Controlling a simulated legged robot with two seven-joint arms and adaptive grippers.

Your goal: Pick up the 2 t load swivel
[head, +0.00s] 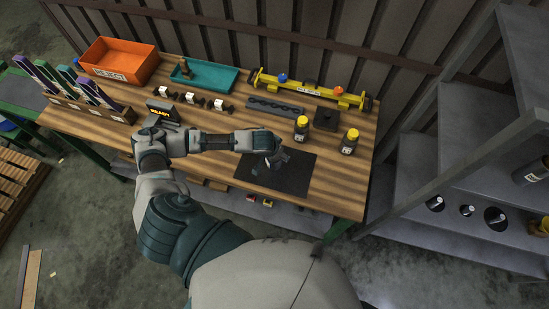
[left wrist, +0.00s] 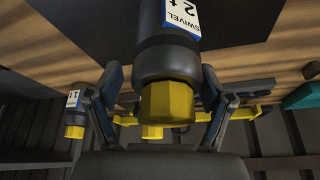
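The 2 t load swivel (left wrist: 168,60) is a dark upright cylinder with a yellow hex top and a white-blue label reading "SWIVEL 2 t". It fills the middle of the left wrist view, which looks upside down. In the head view it appears to be the left yellow-topped swivel (head: 302,129). My left gripper (head: 280,158) is just in front of it, over the dark mat (head: 298,182). In the left wrist view the gripper's fingers (left wrist: 162,85) stand on either side of the swivel, with narrow gaps. Its fingers look open. My right gripper is not in view.
Another yellow-topped swivel (head: 349,141), its label seeming to read "1 t" (left wrist: 73,99), stands to the right. A dark block (head: 326,118) and yellow beam (head: 312,90) lie behind. An orange reject bin (head: 119,62) and teal tray (head: 205,79) are back left. Grey shelves (head: 445,170) stand right.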

